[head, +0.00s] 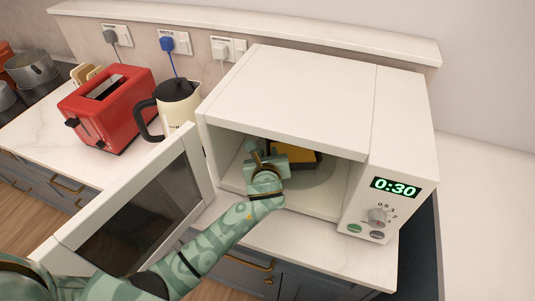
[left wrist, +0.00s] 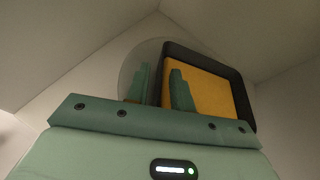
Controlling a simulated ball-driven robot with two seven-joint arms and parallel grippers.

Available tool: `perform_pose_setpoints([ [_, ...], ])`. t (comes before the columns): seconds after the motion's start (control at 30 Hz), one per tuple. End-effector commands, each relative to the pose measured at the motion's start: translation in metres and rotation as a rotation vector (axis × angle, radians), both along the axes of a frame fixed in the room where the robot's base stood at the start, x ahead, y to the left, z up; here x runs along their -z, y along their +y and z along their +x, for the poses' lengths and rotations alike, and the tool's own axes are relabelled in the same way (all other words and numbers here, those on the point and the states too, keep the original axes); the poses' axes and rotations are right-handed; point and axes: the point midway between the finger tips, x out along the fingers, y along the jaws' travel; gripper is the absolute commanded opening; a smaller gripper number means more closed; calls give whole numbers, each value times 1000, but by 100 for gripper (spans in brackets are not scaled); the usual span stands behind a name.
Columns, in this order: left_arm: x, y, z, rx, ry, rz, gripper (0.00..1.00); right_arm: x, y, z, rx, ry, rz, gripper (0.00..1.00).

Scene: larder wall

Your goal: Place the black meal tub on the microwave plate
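The black meal tub (head: 318,158), with yellow food inside, is in the open microwave (head: 300,90). It sits over the round glass plate (head: 325,178), which shows partly beside it. In the left wrist view the tub (left wrist: 243,97) overlaps the plate (left wrist: 132,62). My left gripper (head: 262,152) reaches into the microwave at the tub's left side. In the left wrist view its fingers (left wrist: 160,88) stand apart, one on each side of the tub's near wall, with a gap showing. Full contact between tub and plate is partly hidden. My right gripper is not in view.
The microwave door (head: 150,205) stands open to the left, close to my left arm. A cream kettle (head: 177,104) and a red toaster (head: 108,105) stand left of the microwave. The display reads 0:30. The cavity walls and ceiling are close around the gripper.

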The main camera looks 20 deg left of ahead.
Motion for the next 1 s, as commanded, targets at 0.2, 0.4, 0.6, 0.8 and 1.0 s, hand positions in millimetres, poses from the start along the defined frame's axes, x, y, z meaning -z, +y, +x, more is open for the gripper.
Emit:
perform_pose_setpoints([
  [0.2,0,0,0,0,0,0,24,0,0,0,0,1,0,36],
  [0.4,-7,-3,-11,1,-1,-1,24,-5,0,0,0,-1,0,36],
  [0.6,-25,-15,-51,0,0,-2,24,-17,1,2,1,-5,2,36],
  [0.8,-40,-26,-89,0,1,-1,24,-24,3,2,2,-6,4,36],
  [1.0,-47,-31,-105,-1,-2,0,24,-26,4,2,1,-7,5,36],
])
